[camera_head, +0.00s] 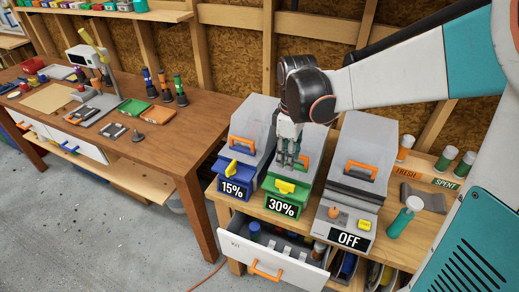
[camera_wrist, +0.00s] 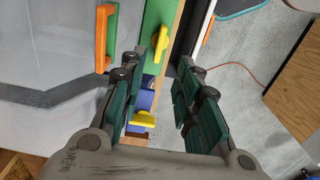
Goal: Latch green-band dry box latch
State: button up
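The green-band dry box (camera_head: 313,145), labelled 30%, stands in the middle of a row of three boxes. Its yellow latch (camera_head: 285,187) is on the green front band and also shows in the wrist view (camera_wrist: 160,45). An orange handle (camera_head: 290,160) is on its lid, seen at the upper left in the wrist view (camera_wrist: 101,40). My gripper (camera_head: 291,152) points down over the front of this box, above and behind the latch in the head view. In the wrist view its fingers (camera_wrist: 158,75) are apart, with nothing held between them. Whether the latch is engaged is unclear.
The blue-band 15% box (camera_head: 250,130), with its own yellow latch (camera_head: 233,167), stands close at left. The OFF box (camera_head: 365,145) stands at right. A drawer (camera_head: 270,258) sticks out below the boxes.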

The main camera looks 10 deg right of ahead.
aim_at(285, 182)
notch_tip(285, 182, down, 11)
jog(key=b, duration=0.2)
jog(key=shift+r+b, duration=0.1)
jog(key=shift+b, duration=0.2)
grip_shut()
